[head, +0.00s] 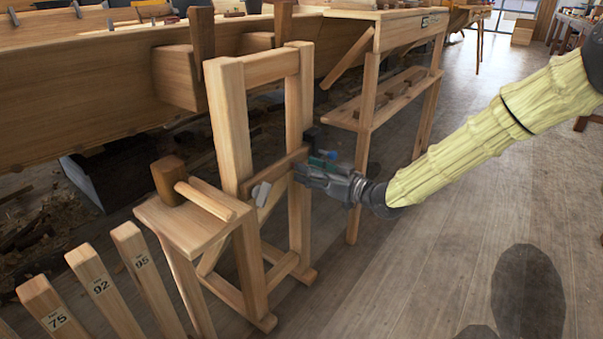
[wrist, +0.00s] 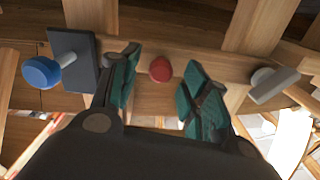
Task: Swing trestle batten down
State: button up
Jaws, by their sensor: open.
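The trestle (head: 232,125) is an upright wooden frame standing on the floor. Its batten (head: 271,178) is a brown wooden bar lying across the two posts, slightly tilted in the head view. It also crosses the wrist view (wrist: 215,70), with a red round mark or knob (wrist: 160,69) on it. My gripper (head: 303,172) is at the batten's right part in the head view. In the wrist view my gripper (wrist: 162,88) is open, its teal fingers either side of the red spot. Whether they touch the batten is unclear.
A dark plate (wrist: 73,60) with a blue knob (wrist: 40,72) sits beside one finger; a grey peg (wrist: 272,85) is on the other side. A stool (head: 190,222) with a mallet (head: 168,180) stands left.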

aim_at(291, 168)
jog(key=shift+b+x, duration=0.35)
jog(key=shift+x, duration=1.05)
grip_shut()
